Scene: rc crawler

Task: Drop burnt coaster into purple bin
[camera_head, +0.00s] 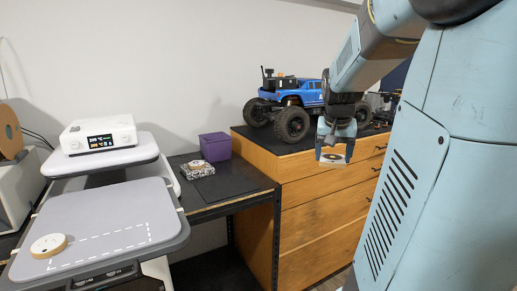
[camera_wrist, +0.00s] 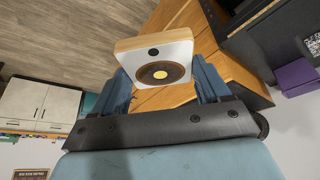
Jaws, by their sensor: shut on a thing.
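My gripper (camera_head: 336,145) is shut on a square coaster (camera_head: 333,158) in front of the wooden drawer cabinet. In the wrist view the coaster (camera_wrist: 175,50) sits between the two blue fingers (camera_wrist: 162,75). It has a wooden edge and a white face with a brown ring, a pale centre and a small dark spot. The purple bin (camera_head: 216,147) stands on the dark bench, left of my gripper and apart from it. It also shows at the right edge of the wrist view (camera_wrist: 297,76). The inside of the bin is hidden.
A patterned block or stack (camera_head: 197,170) lies in front of the bin. A heat press (camera_head: 110,225) with a round wooden disc (camera_head: 48,245) stands at the left. A blue RC crawler (camera_head: 300,97) is on the wooden cabinet (camera_head: 300,205). The bench right of the bin is clear.

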